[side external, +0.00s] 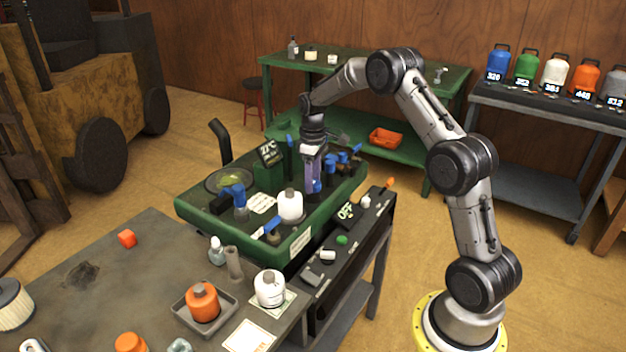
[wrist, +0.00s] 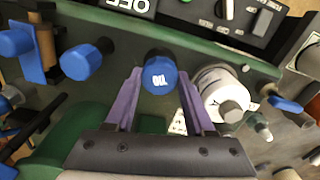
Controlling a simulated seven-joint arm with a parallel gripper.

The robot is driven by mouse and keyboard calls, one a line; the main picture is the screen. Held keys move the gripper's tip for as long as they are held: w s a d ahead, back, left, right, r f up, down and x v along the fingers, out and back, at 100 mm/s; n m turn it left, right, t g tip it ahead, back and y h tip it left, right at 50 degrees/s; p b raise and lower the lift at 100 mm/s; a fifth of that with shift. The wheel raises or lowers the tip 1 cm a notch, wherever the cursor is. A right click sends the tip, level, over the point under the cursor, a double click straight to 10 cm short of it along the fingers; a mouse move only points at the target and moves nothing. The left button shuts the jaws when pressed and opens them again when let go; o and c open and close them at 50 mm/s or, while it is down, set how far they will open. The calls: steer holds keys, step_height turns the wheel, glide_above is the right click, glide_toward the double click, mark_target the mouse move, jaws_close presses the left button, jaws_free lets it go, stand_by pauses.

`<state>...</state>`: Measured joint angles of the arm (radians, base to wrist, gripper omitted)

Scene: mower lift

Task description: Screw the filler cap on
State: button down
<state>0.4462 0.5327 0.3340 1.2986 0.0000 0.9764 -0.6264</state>
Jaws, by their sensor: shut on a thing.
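A round blue cap (wrist: 160,76) with white lettering sits between the fingertips of my gripper (wrist: 160,88) in the wrist view. My gripper is shut on this cap. In the side view my gripper (side external: 313,178) points straight down over the green mower deck (side external: 300,240), with a bit of blue showing at its fingertips. The filler opening under the cap is hidden, and I cannot tell whether the cap is seated on it.
A white canister (side external: 290,206) stands close by; in the wrist view it (wrist: 218,90) is just right of the fingers. Blue-handled valves (side external: 234,195) and blue-capped parts (wrist: 80,62) stand on the deck. A dark bench (side external: 365,225) with an OFF sign runs alongside.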

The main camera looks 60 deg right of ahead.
steer(key=m, duration=0.5)
steer(key=shift+m, duration=0.6)
steer(key=m, duration=0.6)
steer(key=shift+m, duration=0.9)
steer(key=m, duration=0.5)
